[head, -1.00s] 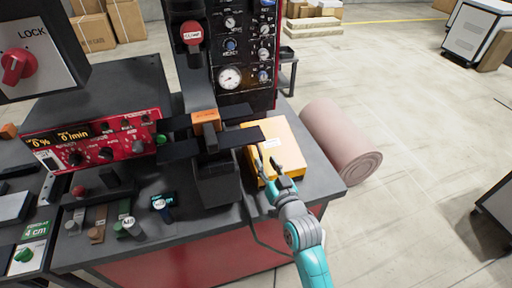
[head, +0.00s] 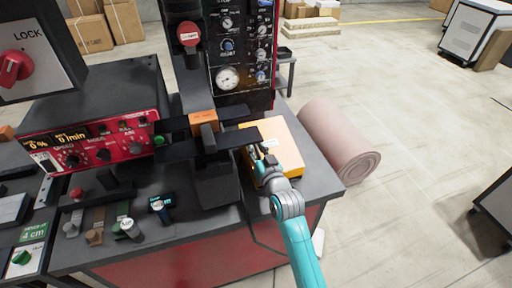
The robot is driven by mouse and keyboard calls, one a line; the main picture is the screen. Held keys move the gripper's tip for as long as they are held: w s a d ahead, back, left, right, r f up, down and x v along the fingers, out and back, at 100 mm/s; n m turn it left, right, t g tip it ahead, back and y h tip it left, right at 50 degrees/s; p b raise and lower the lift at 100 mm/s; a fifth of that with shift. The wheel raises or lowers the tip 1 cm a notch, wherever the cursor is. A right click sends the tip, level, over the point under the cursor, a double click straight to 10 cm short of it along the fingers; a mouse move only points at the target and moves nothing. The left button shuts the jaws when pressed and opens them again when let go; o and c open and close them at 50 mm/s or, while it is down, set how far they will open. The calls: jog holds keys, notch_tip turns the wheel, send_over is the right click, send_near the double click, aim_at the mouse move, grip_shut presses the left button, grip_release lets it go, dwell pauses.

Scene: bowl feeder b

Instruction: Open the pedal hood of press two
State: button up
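A yellow-orange box-like housing (head: 284,132) with a pale label sits on the right end of the grey bench, beside press parts. It looks closed; I cannot tell for sure that it is the pedal hood. My gripper (head: 262,160) is over the housing's front left part and hides some of it. Whether the fingers touch it, and how far apart they are, is unclear. The press (head: 211,165) has a dark column, an orange block and dark side plates, just left of my gripper.
A red control unit (head: 90,145) and several small tools lie on the bench to the left. A black gauge panel (head: 240,50) stands behind. A pink roll (head: 335,140) lies on the floor at the right. A small white object (head: 318,243) shows low beside the bench.

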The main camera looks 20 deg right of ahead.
aim_at(275, 151)
grip_shut()
jog(key=shift+d+r+m, duration=0.5)
jog(key=shift+d+r, duration=0.05)
jog(key=shift+r, duration=0.05)
jog(key=d+r+m, duration=0.2)
jog(key=d, duration=0.1)
jog(key=d+r+m, duration=0.2)
jog(key=shift+d, duration=0.2)
jog(key=d+f+m+h, duration=0.1)
jog(key=d+m, duration=1.1)
jog(key=d, duration=0.6)
jog(key=shift+d+f+t, duration=0.2)
jog(key=shift+d+t, duration=0.05)
jog(key=shift+t, duration=0.05)
